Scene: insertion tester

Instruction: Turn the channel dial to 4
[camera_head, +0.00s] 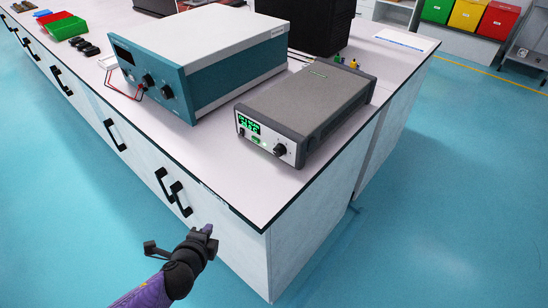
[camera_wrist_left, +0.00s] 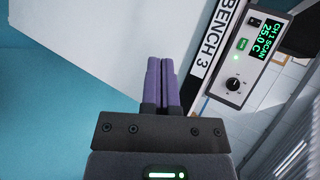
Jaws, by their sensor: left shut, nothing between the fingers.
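The insertion tester, a grey box (camera_head: 310,100) with a light front panel, sits near the bench's front right corner. Its black channel dial (camera_head: 280,149) is at the lower right of the panel. The dial also shows in the left wrist view (camera_wrist_left: 233,84); its numbers are too small to read. The green display (camera_wrist_left: 268,40) reads "CH 1 SCAN 25.0 C". My left gripper (camera_head: 208,230) is in front of the bench, below the top's edge, apart from the tester. Its purple fingers (camera_wrist_left: 160,82) are together and empty. My right gripper is not in view.
A larger teal and white instrument (camera_head: 200,60) stands to the left of the tester, with a red lead at its front. A "BENCH 3" label (camera_wrist_left: 215,45) is on the bench edge. Bench top in front of the tester is clear. Black drawer handles (camera_head: 180,200) stick out from the bench front.

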